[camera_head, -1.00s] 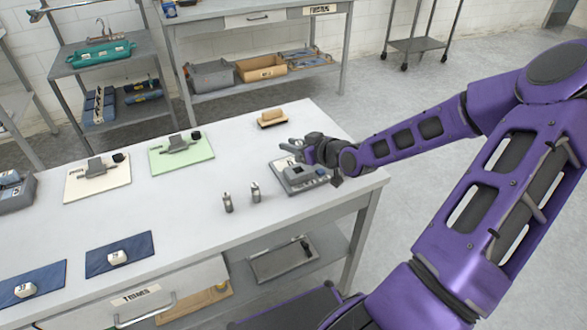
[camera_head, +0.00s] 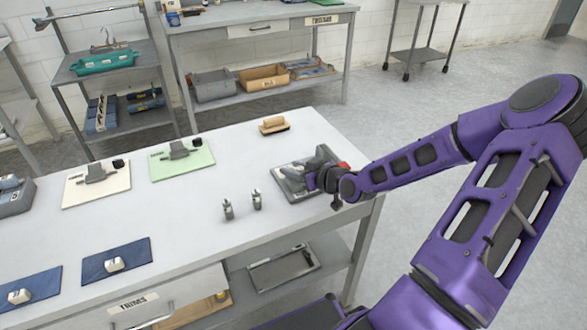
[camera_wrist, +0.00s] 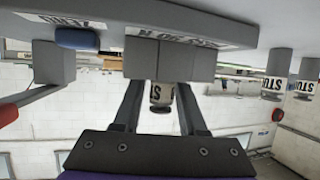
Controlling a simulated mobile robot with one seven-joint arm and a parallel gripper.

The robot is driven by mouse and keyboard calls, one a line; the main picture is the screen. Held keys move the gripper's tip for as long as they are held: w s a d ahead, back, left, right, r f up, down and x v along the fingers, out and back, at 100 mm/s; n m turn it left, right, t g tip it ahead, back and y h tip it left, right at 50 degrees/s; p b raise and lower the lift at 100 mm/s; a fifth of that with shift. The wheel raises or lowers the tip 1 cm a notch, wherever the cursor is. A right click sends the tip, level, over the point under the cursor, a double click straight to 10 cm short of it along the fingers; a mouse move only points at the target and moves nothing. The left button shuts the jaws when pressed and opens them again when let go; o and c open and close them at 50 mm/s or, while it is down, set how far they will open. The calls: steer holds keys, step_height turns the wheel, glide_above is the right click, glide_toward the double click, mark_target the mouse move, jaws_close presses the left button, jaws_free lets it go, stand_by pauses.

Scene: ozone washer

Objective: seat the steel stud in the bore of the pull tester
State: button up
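The pull tester (camera_head: 288,187) is a low grey device near the right end of the table; my gripper (camera_head: 320,173) is low over it and hides much of it. The bore is not visible.
Two other studs stand on the table, one at the left (camera_head: 228,209) and one beside it (camera_head: 257,199). A brown block (camera_head: 273,126) lies behind the tester. A green mat (camera_head: 182,160) and a cream mat (camera_head: 96,186) lie further left. The table's right edge is close.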

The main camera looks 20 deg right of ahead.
steer(key=shift+o, duration=0.6)
steer(key=shift+a, duration=0.1)
steer(key=shift+r, duration=0.1)
steer(key=shift+s+r, duration=0.15)
steer(key=shift+s, duration=0.05)
steer(key=p+v, duration=0.3)
steer(key=v, duration=0.7)
steer(key=shift+s+r, duration=0.15)
steer(key=shift+s, duration=0.05)
steer(key=shift+s+d+r+p, duration=0.1)
steer(key=shift+s+d+p, duration=0.2)
steer(key=shift+s, duration=0.25)
